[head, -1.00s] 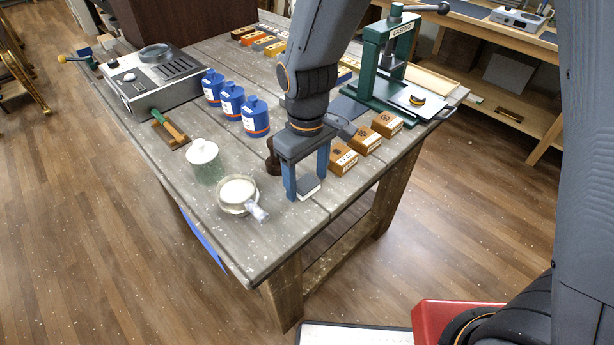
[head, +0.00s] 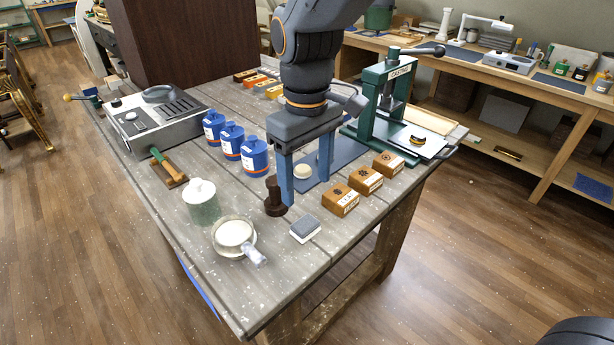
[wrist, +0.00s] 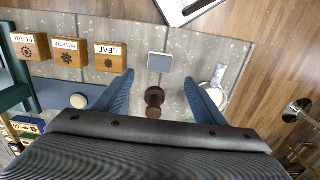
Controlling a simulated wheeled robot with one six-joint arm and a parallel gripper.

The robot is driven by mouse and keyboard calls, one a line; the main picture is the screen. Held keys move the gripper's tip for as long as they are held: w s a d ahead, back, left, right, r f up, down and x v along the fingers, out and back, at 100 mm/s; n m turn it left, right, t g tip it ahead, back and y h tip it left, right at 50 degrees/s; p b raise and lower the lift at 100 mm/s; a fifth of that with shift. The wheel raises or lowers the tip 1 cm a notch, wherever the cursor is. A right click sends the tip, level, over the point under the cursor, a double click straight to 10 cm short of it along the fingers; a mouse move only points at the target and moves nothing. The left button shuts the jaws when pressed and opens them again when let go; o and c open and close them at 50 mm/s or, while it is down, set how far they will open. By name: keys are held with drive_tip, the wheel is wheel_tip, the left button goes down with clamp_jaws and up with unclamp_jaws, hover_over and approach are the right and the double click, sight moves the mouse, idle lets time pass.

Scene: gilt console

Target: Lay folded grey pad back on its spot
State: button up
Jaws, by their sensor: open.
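The folded grey pad (head: 305,229) lies flat on the wooden table near its front right edge, grey on top with a pale layer below. It shows as a grey square in the wrist view (wrist: 160,62). My gripper (head: 306,192) is open and empty, above the table and behind the pad in the head view. In the wrist view my gripper (wrist: 159,79) has its two blue fingers spread wide, with the pad just beyond the tips and apart from them. No outline marking a spot can be seen around the pad.
A dark brown turned knob (head: 274,198) stands by the left finger. Wooden blocks (head: 340,199) line the right. A bowl with a brush (head: 233,235), a lidded jar (head: 201,203) and blue bottles (head: 231,140) stand left. A green press (head: 385,115) stands behind.

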drive_tip(key=s+d+f+m, duration=0.1)
drive_tip(key=d+f+m, duration=0.2)
drive_tip(key=d, duration=0.9)
drive_tip(key=s+d+f+m+t, duration=0.1)
drive_tip(key=d+f+m, duration=0.3)
drive_tip(key=d, duration=0.8)
drive_tip(key=m, duration=0.2)
drive_tip(key=shift+s+m+t, duration=0.15)
drive_tip(key=shift+m+t, duration=0.15)
drive_tip(key=shift+m, duration=0.1)
drive_tip(key=shift+f, duration=0.1)
drive_tip(key=shift+f+b, duration=0.55)
